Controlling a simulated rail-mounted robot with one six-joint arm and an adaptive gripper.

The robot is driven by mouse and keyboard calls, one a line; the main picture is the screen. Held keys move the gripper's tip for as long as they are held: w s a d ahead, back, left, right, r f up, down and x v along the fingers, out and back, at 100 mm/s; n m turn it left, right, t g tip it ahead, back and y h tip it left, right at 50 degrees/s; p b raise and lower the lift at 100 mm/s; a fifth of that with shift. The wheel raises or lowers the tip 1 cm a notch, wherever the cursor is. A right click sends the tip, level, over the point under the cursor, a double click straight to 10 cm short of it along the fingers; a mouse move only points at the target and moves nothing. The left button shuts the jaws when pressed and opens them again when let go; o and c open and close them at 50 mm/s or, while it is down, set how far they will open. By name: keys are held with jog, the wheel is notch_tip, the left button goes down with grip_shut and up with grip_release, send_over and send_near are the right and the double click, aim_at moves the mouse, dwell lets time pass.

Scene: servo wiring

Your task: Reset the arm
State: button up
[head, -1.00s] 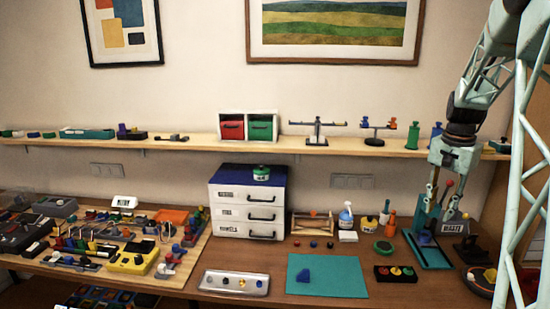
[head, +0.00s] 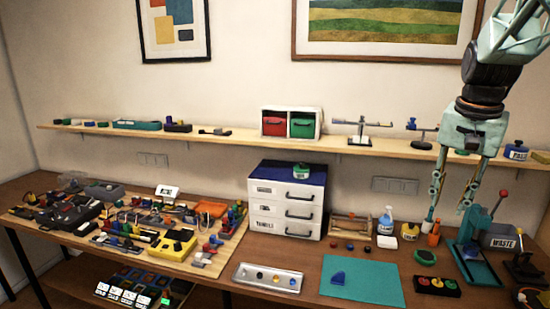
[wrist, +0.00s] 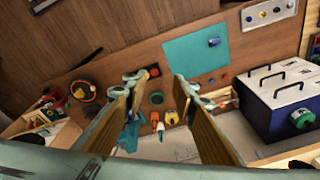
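My gripper (head: 448,214) hangs at the right above the wooden table (head: 225,279), pointing down, with its two fingers spread apart. In the wrist view my gripper (wrist: 157,82) also shows with its fingers wide apart and nothing between the tips. Below and behind it in the head view are an orange bottle (head: 434,236) and a teal press (head: 471,262) with a red-knobbed lever. The gripper appears apart from both.
A teal mat (head: 375,288) with a blue piece lies left of the gripper. A white drawer unit (head: 283,216) stands mid-table. A shelf (head: 235,136) runs along the wall behind. A grey waste bin (head: 500,238) stands at the right. Wiring parts crowd the left board.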

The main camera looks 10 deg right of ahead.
jog(key=s+a+r+n+t+b, duration=0.1)
jog(key=s+a+r+n, duration=0.1)
jog(key=s+a, duration=0.55)
jog(key=s+a+r+n, duration=0.2)
jog(key=s+a, duration=0.2)
jog(key=a, duration=0.6)
jog(key=s+a+f+n+b, duration=0.1)
jog(key=s+a+f+n, duration=0.2)
jog(key=s+a, duration=0.3)
jog(key=s+a+f+n+t+y+b, duration=0.1)
jog(key=s+a, duration=0.4)
jog(key=s, duration=0.8)
jog(key=shift+a+f+n, duration=0.35)
jog(key=shift+f+n, duration=0.55)
jog(key=shift+f, duration=0.2)
jog(key=shift+w+b, duration=0.1)
jog(key=shift+b, duration=0.2)
notch_tip(320, 180, down, 3)
jog(key=b, duration=0.2)
jog(key=shift+b, duration=0.4)
jog(key=shift+d+r, duration=0.1)
jog(key=shift+r, duration=0.05)
